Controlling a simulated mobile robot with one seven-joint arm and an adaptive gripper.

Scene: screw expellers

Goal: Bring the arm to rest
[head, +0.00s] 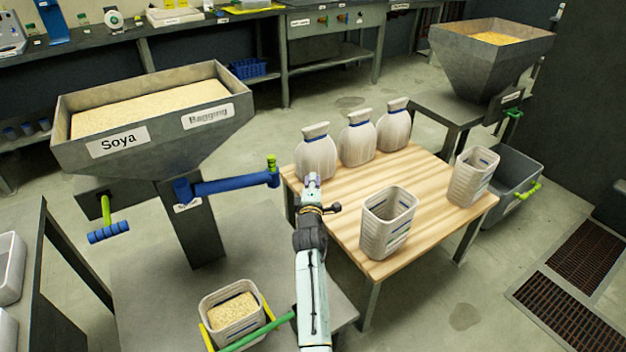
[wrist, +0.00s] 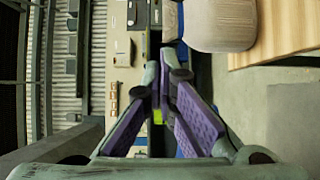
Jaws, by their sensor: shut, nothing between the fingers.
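My gripper (head: 313,181) is in the middle of the head view, at the end of my outstretched arm. It appears near the left edge of the wooden table (head: 336,220), in front of the leftmost white sack (head: 316,155). In the wrist view my gripper (wrist: 165,76) shows its two purple-padded fingers drawn together at the tips, with nothing held. The blue crank arm (head: 235,184) of the Soya hopper (head: 150,115) ends close to the left of my gripper in the head view. I cannot tell the exact gap between them.
Two white baskets (head: 387,225) (head: 473,178) stand on the table, beside several sacks. A basket of meal (head: 233,312) with a green and yellow handle sits below the Soya hopper, left of my arm. Another hopper (head: 490,55) stands at back right.

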